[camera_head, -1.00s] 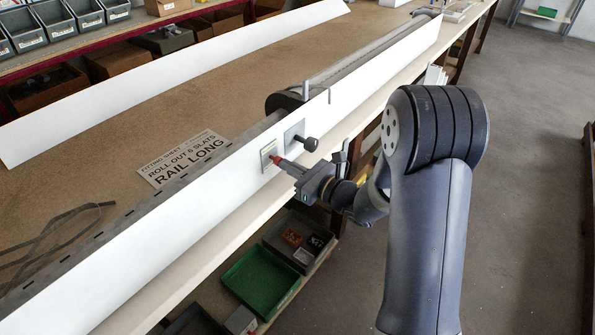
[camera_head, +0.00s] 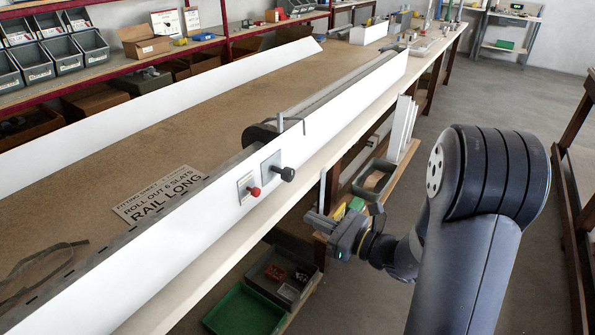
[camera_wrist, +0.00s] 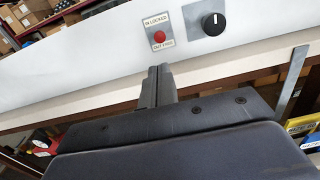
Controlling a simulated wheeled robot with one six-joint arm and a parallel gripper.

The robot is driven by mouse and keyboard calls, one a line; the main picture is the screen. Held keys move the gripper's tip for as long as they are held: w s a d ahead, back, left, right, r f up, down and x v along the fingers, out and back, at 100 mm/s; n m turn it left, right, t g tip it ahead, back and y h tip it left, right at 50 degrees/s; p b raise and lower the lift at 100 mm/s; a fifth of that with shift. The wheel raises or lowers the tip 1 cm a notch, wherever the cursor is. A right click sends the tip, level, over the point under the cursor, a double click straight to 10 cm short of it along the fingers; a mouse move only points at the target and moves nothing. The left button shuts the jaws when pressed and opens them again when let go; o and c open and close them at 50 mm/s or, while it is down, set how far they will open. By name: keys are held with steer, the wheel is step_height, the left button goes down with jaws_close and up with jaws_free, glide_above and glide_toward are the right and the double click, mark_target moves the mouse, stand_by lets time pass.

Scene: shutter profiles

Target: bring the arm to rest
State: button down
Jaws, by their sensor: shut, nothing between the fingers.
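My gripper (camera_head: 318,220) hangs in free air in front of the workbench's front edge, below and to the right of the control plates. Its two fingers are closed together with nothing between them; the closed fingers also show in the wrist view (camera_wrist: 157,86). A red button (camera_head: 255,191) sits on a small plate on the white front profile (camera_head: 180,238), and it shows in the wrist view (camera_wrist: 159,37) above the fingertips. The plate reads "IN LOCKED" and "OUT FREE". A black knob (camera_head: 287,174) is on the plate to its right. The gripper touches neither.
A paper card (camera_head: 160,195) reading "ROLL OUT 6 SLATS RAIL LONG" lies on the bench. Below the bench are a green bin (camera_head: 243,310) and a grey tray (camera_head: 283,272). White slats (camera_head: 402,130) stand at the bench's front. The floor to the right is open.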

mark_target(258, 193)
steer(key=shift+a, duration=0.1)
steer(key=p+x, duration=0.2)
steer(key=x, duration=1.1)
stand_by(0.3)
